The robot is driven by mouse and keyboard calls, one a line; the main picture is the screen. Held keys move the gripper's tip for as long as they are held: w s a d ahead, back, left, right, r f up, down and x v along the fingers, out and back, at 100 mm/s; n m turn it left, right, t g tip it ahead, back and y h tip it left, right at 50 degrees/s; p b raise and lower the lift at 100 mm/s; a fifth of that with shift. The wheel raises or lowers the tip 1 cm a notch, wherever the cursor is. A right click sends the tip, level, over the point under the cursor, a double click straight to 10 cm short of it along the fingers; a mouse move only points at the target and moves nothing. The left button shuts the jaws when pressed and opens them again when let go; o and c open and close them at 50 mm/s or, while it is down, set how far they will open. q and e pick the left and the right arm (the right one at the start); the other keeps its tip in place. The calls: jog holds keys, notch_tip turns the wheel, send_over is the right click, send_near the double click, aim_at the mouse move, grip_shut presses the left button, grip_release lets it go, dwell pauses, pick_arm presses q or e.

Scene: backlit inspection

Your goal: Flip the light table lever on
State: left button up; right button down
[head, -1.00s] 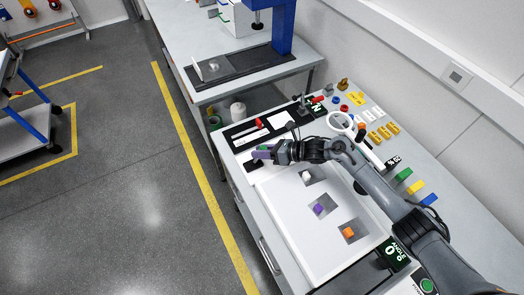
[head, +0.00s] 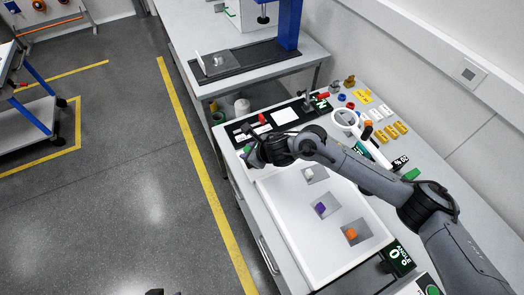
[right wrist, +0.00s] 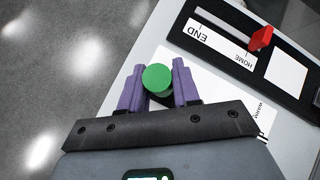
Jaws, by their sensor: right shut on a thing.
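The light table (head: 285,228) is a white panel in a raised frame on the bench, with small coloured pieces on grey squares. A round green knob (right wrist: 158,79) sits between the purple fingers of my right gripper (right wrist: 158,88) in the right wrist view, and I take it to be the lever's knob. The gripper is shut on it. In the head view the right gripper (head: 250,157) is at the light table's far left corner, with a bit of green beside it. The lever's stem and base are hidden.
A black slider strip marked END and HOME (right wrist: 215,40) with a red knob (right wrist: 262,38) lies close by. A magnifier (head: 346,120), gold and white blocks and a black ANGLE display (head: 397,256) stand along the right side. Open floor lies left of the bench.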

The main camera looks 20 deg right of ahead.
jog(key=shift+s+a+f+n+t+h+b, duration=0.15)
jog(key=shift+a+n+h+b, duration=0.1)
jog(key=shift+a+h, duration=0.3)
jog(key=shift+a+f+n+t+h+b, duration=0.15)
jog(key=shift+a+n+h, duration=0.15)
jog(key=shift+h, duration=0.45)
jog(key=shift+f, duration=0.1)
jog(key=c, duration=0.9)
grip_release()
jog(key=shift+p+v, duration=1.25)
jog(key=shift+v, duration=4.2)
